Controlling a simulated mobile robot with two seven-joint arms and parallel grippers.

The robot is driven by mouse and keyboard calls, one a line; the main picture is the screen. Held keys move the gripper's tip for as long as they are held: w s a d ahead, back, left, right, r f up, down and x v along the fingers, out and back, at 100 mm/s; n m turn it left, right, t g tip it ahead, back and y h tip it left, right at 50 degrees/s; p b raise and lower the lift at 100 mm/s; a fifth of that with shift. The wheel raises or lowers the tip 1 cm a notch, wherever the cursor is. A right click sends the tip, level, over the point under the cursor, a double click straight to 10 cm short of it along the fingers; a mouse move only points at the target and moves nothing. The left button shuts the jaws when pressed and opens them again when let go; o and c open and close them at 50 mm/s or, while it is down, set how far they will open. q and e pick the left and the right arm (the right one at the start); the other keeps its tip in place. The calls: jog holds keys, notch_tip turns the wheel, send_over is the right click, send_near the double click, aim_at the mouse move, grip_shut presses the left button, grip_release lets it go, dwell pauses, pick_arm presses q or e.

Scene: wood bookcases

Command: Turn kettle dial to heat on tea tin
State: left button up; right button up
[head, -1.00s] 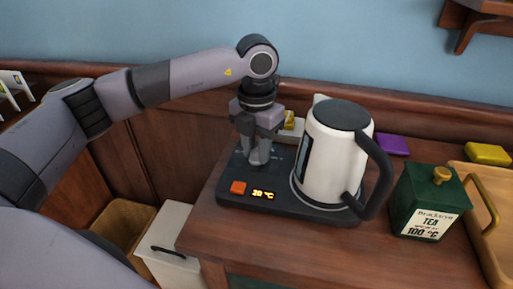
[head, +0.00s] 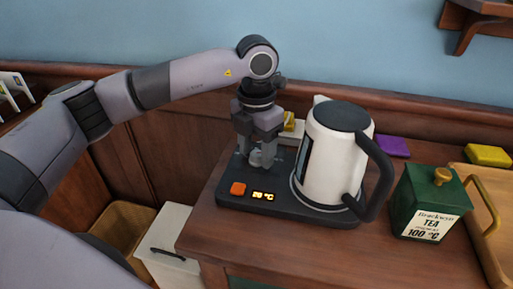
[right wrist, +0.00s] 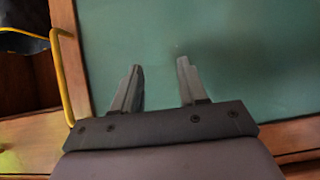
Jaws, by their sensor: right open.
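The white kettle (head: 332,158) with a black lid and handle stands on its dark base (head: 292,203). The base has an orange button (head: 238,189) and a lit display (head: 263,196) in °C; its digits are too blurred to read surely. My left gripper (head: 256,160) points down over the base, left of the kettle, its fingers apart around the grey dial (head: 256,157). The green tea tin (head: 424,195), right of the kettle, has a gold knob and a label reading TEA and 100 °C. My right gripper (right wrist: 160,85) is open and empty in the right wrist view.
A wooden tray (head: 489,245) with a brass handle is at the right. A purple item (head: 392,146) and a yellow item (head: 488,154) lie behind. The wooden top (head: 330,255) is clear in front. A green panel (right wrist: 230,65) faces the right gripper.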

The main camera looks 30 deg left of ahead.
aim_at(256, 153)
pick_arm(q)
jog(key=shift+r, duration=3.6)
